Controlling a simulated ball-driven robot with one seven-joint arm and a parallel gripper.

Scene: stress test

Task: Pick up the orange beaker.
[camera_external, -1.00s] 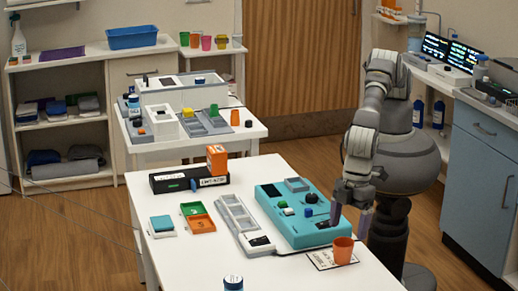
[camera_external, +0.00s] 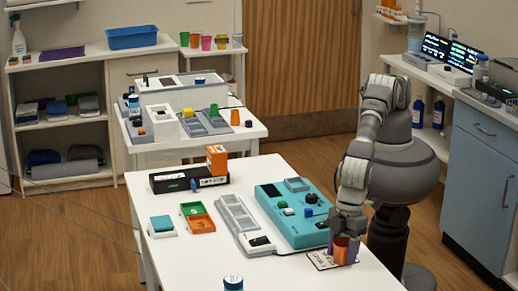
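The orange beaker (camera_external: 341,253) stands upright on a white card with dark print (camera_external: 320,261) near the right edge of the front white table. My gripper (camera_external: 342,245) is down at the beaker, pointing downward, with one purple-grey finger on each side of it. The fingers hide parts of the beaker's sides and the hand covers its rim. Whether the fingers press on the beaker or stand just clear of it cannot be made out. The beaker appears to rest on the card.
A teal device with knobs (camera_external: 292,221) lies just left of my gripper. A grey tray (camera_external: 237,220), an orange bin (camera_external: 201,224), a teal-topped box (camera_external: 162,226) and a black box (camera_external: 170,182) are farther left. A blue-capped bottle (camera_external: 233,283) stands at the front.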

